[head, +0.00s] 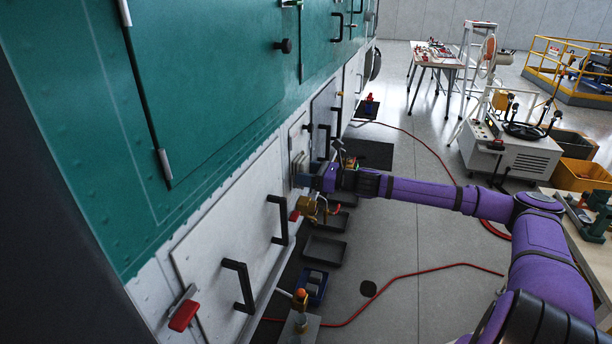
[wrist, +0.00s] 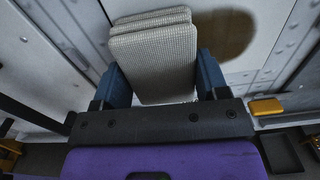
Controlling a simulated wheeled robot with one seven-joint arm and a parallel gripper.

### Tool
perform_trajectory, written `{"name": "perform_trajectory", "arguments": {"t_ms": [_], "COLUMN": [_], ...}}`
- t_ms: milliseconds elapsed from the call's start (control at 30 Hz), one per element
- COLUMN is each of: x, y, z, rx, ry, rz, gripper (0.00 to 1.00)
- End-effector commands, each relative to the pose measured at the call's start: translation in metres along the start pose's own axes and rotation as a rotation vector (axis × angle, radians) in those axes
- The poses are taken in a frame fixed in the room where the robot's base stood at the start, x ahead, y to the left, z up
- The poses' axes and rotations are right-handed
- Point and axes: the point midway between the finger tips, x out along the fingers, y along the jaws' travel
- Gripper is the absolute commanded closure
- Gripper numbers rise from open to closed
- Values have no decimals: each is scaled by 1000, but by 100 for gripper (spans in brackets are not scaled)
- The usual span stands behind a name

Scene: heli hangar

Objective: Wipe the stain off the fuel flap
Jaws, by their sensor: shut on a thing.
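My gripper (wrist: 162,84) has blue fingers and is shut on a folded grey woven cloth (wrist: 155,62). The cloth's layers stick out ahead of the fingers, toward a pale panel. A brown oval stain (wrist: 228,36) shows on that panel, just right of the cloth. The cloth hides the stain's left edge. I cannot tell whether the cloth touches the panel. In the head view my gripper (head: 308,178) is at the white lower side of the green and white body, below a small pale flap (head: 298,136). The stain is not visible in the head view.
Black handles (head: 279,219) and a red-tipped latch (head: 183,312) stick out from the white side near my arm. A yellow fitting (head: 308,206) is just below my gripper. Dark trays (head: 324,247) and a red hose (head: 400,278) lie on the floor. A white cart (head: 505,150) stands right.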

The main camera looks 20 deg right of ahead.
Motion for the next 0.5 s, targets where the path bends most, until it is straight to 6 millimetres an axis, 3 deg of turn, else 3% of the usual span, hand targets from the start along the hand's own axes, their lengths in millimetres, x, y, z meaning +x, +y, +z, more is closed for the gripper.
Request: {"name": "perform_trajectory", "arguments": {"t_ms": [267, 500], "x": [-1, -1], "y": [-22, -28], "z": [1, 1], "rx": [0, 0], "ry": [1, 0], "rz": [-2, 0], "gripper": [52, 52]}}
